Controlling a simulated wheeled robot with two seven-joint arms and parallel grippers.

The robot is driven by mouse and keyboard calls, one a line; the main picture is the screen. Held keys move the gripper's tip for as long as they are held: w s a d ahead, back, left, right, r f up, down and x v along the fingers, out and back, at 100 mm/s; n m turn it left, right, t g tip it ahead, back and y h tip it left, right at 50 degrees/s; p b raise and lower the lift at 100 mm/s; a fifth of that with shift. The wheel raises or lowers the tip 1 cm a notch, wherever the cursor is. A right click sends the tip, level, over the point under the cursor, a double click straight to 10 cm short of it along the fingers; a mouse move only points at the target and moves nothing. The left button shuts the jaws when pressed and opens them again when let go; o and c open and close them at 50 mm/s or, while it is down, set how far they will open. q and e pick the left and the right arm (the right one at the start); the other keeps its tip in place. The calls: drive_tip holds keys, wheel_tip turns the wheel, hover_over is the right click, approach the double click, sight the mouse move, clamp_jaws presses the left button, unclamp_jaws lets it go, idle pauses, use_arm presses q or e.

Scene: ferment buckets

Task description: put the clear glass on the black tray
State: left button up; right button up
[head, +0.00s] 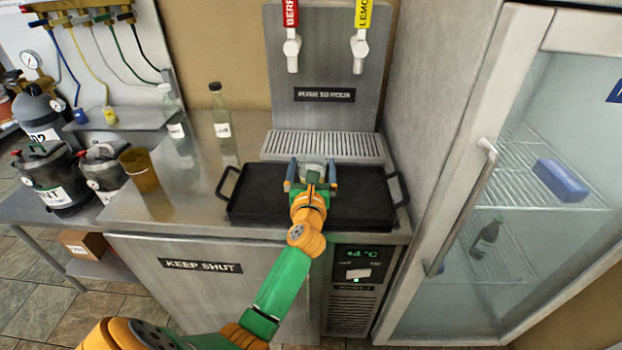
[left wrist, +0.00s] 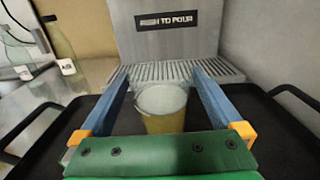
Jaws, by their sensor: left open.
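The clear glass (left wrist: 162,106) shows in the left wrist view between my two blue fingers, with a pale yellowish look to its lower part. It looks upright, and its base is hidden by my gripper's palm. In the head view it is small and mostly hidden (head: 314,169). My left gripper (head: 310,175) is open, with a finger on each side of the glass, over the black tray (head: 258,195). The tray, with its two side handles, lies on the steel counter. I cannot tell clearly whether the glass rests on the tray. My right gripper is out of view.
A ribbed drip grate (head: 320,145) and tap tower (head: 325,70) stand just behind the tray. Labelled bottles (head: 220,112) and an amber cup (head: 140,168) are to the left. A glass-door fridge (head: 500,200) stands to the right. Bare counter lies left of the tray.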

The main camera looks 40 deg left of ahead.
use_arm(q)
drive_tip(key=v, duration=1.1)
drive_tip(key=w+d+m+t+h, duration=0.1)
drive_tip(key=d+m+t+h, duration=0.45)
drive_tip(key=m, duration=1.25)
drive_tip(key=s+d+f+m+g+h, duration=0.1)
drive_tip(key=d+f+m+g+h, duration=0.25)
drive_tip(key=f+m, duration=0.5)
drive_tip(key=s+d+f+m+g+h, duration=0.15)
drive_tip(key=d+f+m, duration=0.3)
drive_tip(key=f, duration=0.65)
drive_tip(key=s+f+m+g, duration=0.4)
drive_tip(key=s+f, duration=0.3)
drive_tip(key=f, duration=0.2)
drive_tip(key=s+f+m+g, duration=0.4)
drive_tip(key=s+f, duration=0.2)
drive_tip(key=f, duration=0.4)
drive_tip(key=s+a+f+m+g, duration=0.2)
drive_tip(key=s+f+m+g, duration=0.1)
drive_tip(key=s, duration=0.7)
drive_tip(key=s+a+f+m+g, duration=0.3)
drive_tip(key=s+f, duration=0.2)
drive_tip(key=s, duration=0.5)
drive_tip(key=shift+s+a+g+y+b, duration=0.35)
drive_tip(key=shift+y+b, duration=0.1)
